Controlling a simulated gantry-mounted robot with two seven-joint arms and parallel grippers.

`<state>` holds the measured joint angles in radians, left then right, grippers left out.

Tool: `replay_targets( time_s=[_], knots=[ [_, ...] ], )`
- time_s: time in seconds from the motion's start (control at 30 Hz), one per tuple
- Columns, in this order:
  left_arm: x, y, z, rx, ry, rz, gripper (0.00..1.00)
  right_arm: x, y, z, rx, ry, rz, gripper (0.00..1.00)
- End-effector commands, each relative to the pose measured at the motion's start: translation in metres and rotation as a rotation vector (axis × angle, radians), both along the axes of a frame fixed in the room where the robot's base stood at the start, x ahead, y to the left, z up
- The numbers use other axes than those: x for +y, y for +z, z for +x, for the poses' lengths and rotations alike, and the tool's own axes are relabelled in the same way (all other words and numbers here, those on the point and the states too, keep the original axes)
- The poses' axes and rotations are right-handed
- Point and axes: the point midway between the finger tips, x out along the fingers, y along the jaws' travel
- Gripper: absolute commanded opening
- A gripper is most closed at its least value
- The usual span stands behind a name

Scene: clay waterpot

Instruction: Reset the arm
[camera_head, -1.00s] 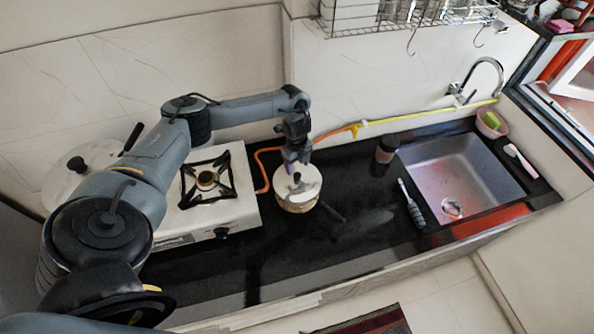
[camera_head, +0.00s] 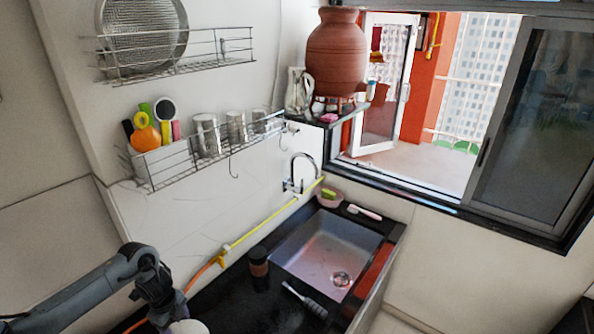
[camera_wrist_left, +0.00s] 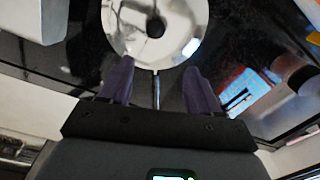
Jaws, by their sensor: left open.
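My left arm (camera_head: 95,285) comes in from the lower left of the head view. In the left wrist view my left gripper (camera_wrist_left: 156,75) is open, its two purple fingers apart and nothing clasped between them. A round pale lid (camera_wrist_left: 188,32) with a dark knob (camera_wrist_left: 155,27) lies just beyond the fingertips. A thin metal bar shows below the lid, between the fingers in the picture. In the head view the lid's pot (camera_head: 188,327) is mostly cut off by the bottom edge. My right gripper is not in view.
A black counter (camera_head: 225,300) holds a dark cup (camera_head: 258,264), a brush (camera_head: 305,300) and a sink (camera_head: 325,250). A yellow hose (camera_head: 262,228) runs along the wall. Wire racks (camera_head: 205,152) hang above. A clay waterpot (camera_head: 337,55) stands by the open window.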

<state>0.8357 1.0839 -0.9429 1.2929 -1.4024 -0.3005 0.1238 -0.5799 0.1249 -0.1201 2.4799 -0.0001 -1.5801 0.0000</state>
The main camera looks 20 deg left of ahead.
Motion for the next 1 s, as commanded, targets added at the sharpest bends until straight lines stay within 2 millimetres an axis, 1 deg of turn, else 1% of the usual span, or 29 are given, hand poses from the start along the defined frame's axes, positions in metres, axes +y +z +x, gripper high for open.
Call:
replay_targets(
  time_s=[0.03, 0.07, 0.17, 0.2, 0.27, 0.3, 0.33, 0.37, 0.4, 0.5, 0.57, 0.6, 0.67, 0.73, 0.83, 1.0],
  knots=[
    [-0.019, -0.012, 0.004, -0.015, -0.031, -0.005, 0.62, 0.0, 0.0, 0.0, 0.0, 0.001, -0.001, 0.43],
    [-0.032, -0.018, 0.007, -0.03, -0.048, -0.008, 0.62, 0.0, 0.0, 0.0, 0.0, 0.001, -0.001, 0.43],
    [-0.083, -0.041, 0.017, -0.099, -0.105, -0.023, 0.62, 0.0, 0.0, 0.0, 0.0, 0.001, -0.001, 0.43],
    [-0.109, -0.051, 0.02, -0.133, -0.124, -0.034, 0.62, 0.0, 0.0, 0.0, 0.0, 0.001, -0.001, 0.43],
    [-0.152, -0.063, 0.022, -0.193, -0.143, -0.06, 0.62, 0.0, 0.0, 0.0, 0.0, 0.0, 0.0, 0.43],
    [-0.183, -0.069, 0.022, -0.234, -0.147, -0.083, 0.62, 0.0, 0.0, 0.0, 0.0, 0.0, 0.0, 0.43],
    [-0.206, -0.072, 0.021, -0.268, -0.143, -0.101, 0.62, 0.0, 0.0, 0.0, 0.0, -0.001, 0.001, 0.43],
    [-0.229, -0.073, 0.019, -0.301, -0.133, -0.121, 0.62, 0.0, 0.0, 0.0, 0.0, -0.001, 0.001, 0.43],
    [-0.259, -0.073, 0.015, -0.344, -0.108, -0.152, 0.62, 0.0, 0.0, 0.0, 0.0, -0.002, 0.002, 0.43],
    [-0.319, -0.063, 0.0, -0.435, 0.009, -0.223, 0.62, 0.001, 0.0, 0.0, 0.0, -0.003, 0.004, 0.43],
    [-0.344, -0.051, -0.011, -0.472, 0.107, -0.263, 0.62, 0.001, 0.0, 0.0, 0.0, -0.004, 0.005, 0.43],
    [-0.355, -0.043, -0.019, -0.488, 0.185, -0.285, 0.62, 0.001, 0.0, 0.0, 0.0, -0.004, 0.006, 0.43],
    [-0.364, -0.03, -0.033, -0.5, 0.317, -0.311, 0.62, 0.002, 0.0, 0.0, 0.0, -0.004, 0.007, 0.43],
    [-0.364, -0.016, -0.051, -0.495, 0.484, -0.329, 0.62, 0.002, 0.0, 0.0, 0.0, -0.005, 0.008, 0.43],
    [-0.352, -0.003, -0.078, -0.457, 0.705, -0.332, 0.62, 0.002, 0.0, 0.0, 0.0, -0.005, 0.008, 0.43],
    [-0.324, 0.01, -0.125, -0.365, 1.011, -0.307, 0.62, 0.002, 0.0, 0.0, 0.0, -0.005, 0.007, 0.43]
  ],
)
